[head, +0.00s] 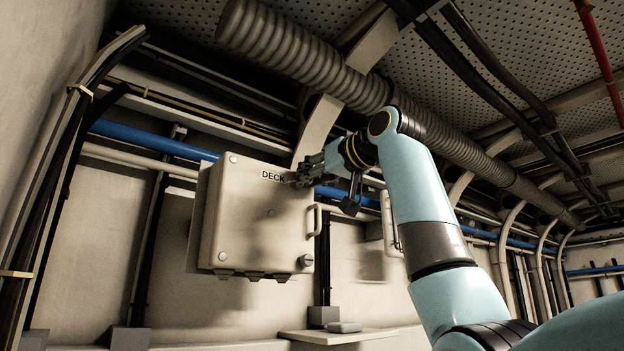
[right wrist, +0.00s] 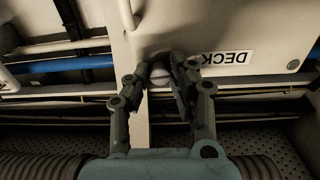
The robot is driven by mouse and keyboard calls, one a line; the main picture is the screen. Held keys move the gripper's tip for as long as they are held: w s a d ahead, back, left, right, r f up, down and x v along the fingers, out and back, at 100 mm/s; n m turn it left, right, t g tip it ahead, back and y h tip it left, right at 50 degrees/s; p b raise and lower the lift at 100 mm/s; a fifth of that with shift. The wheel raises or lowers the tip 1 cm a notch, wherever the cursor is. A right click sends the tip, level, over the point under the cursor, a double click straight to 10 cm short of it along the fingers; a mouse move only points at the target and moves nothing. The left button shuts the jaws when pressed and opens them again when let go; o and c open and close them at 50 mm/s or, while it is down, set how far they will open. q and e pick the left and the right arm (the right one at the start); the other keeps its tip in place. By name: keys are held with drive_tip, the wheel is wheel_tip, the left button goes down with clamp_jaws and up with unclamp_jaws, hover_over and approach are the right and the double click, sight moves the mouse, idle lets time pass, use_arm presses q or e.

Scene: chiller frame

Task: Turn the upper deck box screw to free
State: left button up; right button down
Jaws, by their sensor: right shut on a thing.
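The cream deck box (head: 240,220), labelled DECK (head: 272,176), hangs on the wall left of centre in the head view. My right gripper (head: 291,179) reaches its upper right corner from the right. In the right wrist view, where the label is upside down, the round slotted head of the upper deck box screw (right wrist: 160,76) shows between the fingers of my right gripper (right wrist: 162,82), which is shut on it. In the head view the fingers hide this screw. My left gripper is not in view.
A handle (head: 314,220) stands out on the right side. A blue pipe (head: 150,142) runs behind. A ribbed duct (head: 300,55) passes overhead. A small shelf (head: 340,337) lies below.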

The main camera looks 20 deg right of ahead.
drive_tip(key=shift+f+n+y+b, duration=0.15)
drive_tip(key=shift+n+b, duration=0.6)
drive_tip(key=shift+n, duration=3.45)
drive_tip(key=shift+r+n+y+b, duration=0.15)
drive_tip(key=shift+n+b, duration=0.6)
drive_tip(key=shift+n, duration=3.45)
drive_tip(key=shift+f+n, duration=0.1)
drive_tip(key=shift+n, duration=0.2)
drive_tip(key=c, duration=1.1)
unclamp_jaws()
drive_tip(key=shift+c, duration=0.2)
